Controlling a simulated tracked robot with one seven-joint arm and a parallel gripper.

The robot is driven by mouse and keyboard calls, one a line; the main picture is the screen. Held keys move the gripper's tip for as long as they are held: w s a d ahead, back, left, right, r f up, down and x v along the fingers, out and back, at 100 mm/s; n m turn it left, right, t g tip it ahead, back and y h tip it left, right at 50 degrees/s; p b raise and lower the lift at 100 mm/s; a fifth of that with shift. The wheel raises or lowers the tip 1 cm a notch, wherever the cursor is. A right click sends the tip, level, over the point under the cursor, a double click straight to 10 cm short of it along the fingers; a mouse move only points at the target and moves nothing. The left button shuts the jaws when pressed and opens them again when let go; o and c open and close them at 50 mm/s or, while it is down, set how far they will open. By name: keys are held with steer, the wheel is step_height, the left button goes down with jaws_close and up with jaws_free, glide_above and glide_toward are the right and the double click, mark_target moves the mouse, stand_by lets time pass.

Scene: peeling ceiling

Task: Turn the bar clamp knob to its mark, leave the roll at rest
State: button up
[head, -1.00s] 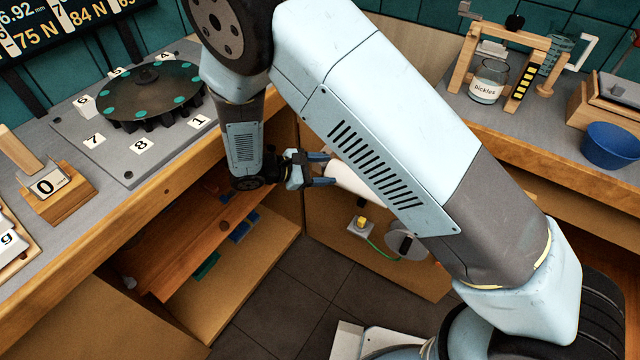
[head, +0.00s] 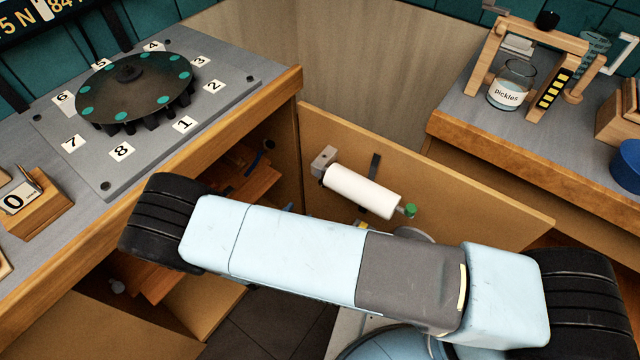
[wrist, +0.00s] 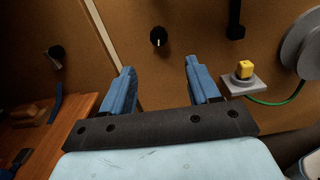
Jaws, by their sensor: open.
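The white roll (head: 362,190) is mounted on the cabinet door, tilted down to the right, with a grey bracket at its left end and a green end piece (head: 410,210). I do not see it in the wrist view. A black knob (wrist: 158,36) with a pale mark is on the brown panel in the wrist view. A second dark knob (wrist: 56,52) is at left. I cannot tell which one belongs to the bar clamp. My gripper (wrist: 160,70) is open and empty, below the middle knob and apart from it. In the head view my arm hides it.
A yellow button (wrist: 244,69) on a grey plate and a grey reel (wrist: 303,46) with green cable are at right. A wooden shelf (wrist: 70,115) is at left. The door (head: 460,200) stands open. A dark dial (head: 135,90) with numbered cards is on the left counter.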

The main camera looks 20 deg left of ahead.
steer(key=x, duration=1.3)
steer(key=shift+a, duration=0.2)
steer(key=shift+c, duration=0.4)
steer(key=c, duration=1)
steer(key=shift+o, duration=0.2)
steer(key=shift+n, duration=1.6)
steer(key=o, duration=1)
steer(key=shift+o, duration=0.2)
steer(key=v, duration=1.3)
steer(key=shift+s, duration=0.4)
